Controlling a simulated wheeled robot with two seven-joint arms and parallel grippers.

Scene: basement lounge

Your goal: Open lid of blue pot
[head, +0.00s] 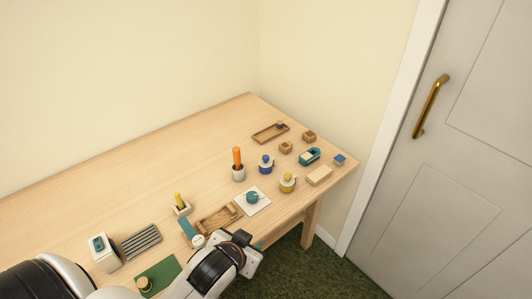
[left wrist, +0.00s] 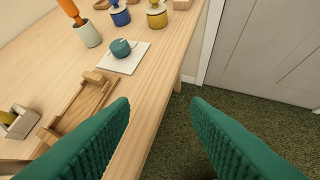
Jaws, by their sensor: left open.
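The blue pot (head: 266,168) stands on the table's right half, with a blue knobbed lid on top and a pale band below it. It also shows at the top of the left wrist view (left wrist: 120,16), partly cut off by the edge. My left gripper (left wrist: 160,105) is open and empty, its green ribbed fingers wide apart over the table's front edge and the carpet. The blue pot is well beyond the fingertips, not touched. In the head view the left wrist hides most of the fingers. My right gripper is not in view.
A yellow pot (head: 287,184) stands close beside the blue pot. A teal round piece (head: 252,197) on a white square mat (head: 262,207) and a cup with an orange-handled tool (head: 238,172) are nearby. A wooden tray (head: 206,224) lies near my gripper.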

